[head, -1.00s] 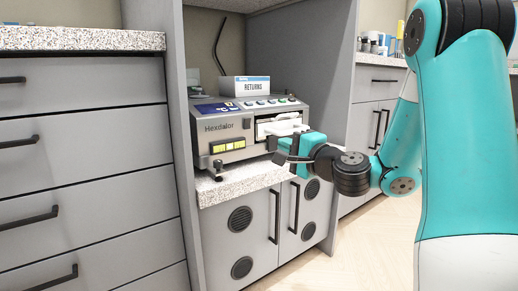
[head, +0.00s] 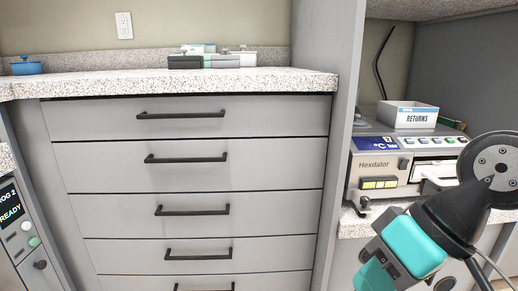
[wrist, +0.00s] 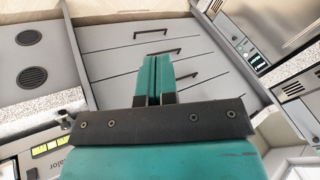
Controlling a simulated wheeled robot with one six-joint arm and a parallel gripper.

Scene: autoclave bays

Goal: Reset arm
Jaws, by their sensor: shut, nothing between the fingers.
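My gripper (wrist: 153,80) shows in the wrist view with its two teal fingers pressed together and nothing between them. In the head view my arm's teal end (head: 412,245) is at the lower right, in front of the bay with the grey Hexdalor autoclave (head: 375,168); the fingertips are not clear there. The autoclave also shows at the lower left of the wrist view (wrist: 48,148). My gripper appears apart from it and from the drawers.
A white RETURNS box (head: 408,115) stands on the autoclave. A grey drawer cabinet (head: 190,142) fills the middle. Its speckled counter (head: 120,84) holds several cases (head: 205,60) and a blue dish (head: 26,67). A machine reading READY (head: 14,220) is at the left.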

